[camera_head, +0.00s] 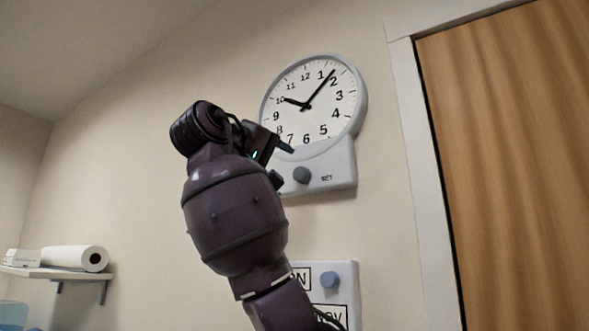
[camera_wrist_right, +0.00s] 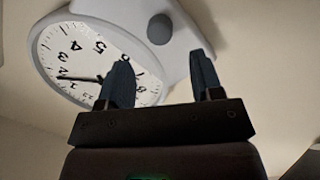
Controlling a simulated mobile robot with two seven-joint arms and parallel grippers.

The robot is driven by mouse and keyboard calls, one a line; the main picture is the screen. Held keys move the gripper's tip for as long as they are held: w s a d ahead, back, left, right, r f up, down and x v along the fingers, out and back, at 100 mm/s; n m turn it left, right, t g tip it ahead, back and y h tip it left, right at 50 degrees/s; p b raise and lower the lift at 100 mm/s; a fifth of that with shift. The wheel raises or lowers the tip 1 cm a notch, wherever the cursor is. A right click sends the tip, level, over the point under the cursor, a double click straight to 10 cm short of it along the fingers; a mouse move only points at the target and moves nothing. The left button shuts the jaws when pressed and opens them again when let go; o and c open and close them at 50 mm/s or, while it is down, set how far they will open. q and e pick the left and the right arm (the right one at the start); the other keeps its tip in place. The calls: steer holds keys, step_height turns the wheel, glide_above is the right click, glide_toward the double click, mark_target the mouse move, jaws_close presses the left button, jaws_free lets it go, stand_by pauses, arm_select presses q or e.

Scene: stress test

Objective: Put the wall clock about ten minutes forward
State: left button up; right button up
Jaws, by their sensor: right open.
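The round white wall clock (camera_head: 322,122) hangs on the wall, tilted in the picture. Its short hand points near 10 and its long hand between 1 and 2. Below the dial, its housing carries a grey knob (camera_head: 301,175) marked "SET". My right gripper (camera_head: 283,160) is open and empty, in front of the clock's lower left edge and just left of the knob. In the right wrist view, the knob (camera_wrist_right: 160,28) shows beyond the gap between the fingertips (camera_wrist_right: 163,68), apart from both. One finger covers part of the dial (camera_wrist_right: 70,62). My left gripper is not in view.
A white panel (camera_head: 347,276) with a blue-grey knob (camera_head: 329,280) and partly hidden lettering is below the clock. A wooden door (camera_head: 510,150) in a white frame stands right. A shelf (camera_head: 50,272) with a white roll (camera_head: 75,258) is at far left. Bare wall surrounds the clock.

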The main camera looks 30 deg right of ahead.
mark_target(298, 173)
steer(key=p+x, duration=0.1)
steer(key=x, duration=0.4)
steer(key=shift+w+d, duration=0.25)
steer(key=shift+d, duration=0.3)
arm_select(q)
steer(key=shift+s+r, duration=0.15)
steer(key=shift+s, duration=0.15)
arm_select(e)
steer(key=shift+c, duration=0.2)
steer(key=c, duration=0.9)
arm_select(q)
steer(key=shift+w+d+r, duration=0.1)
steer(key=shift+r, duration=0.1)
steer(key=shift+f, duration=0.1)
arm_select(e)
steer(key=shift+m, duration=0.3)
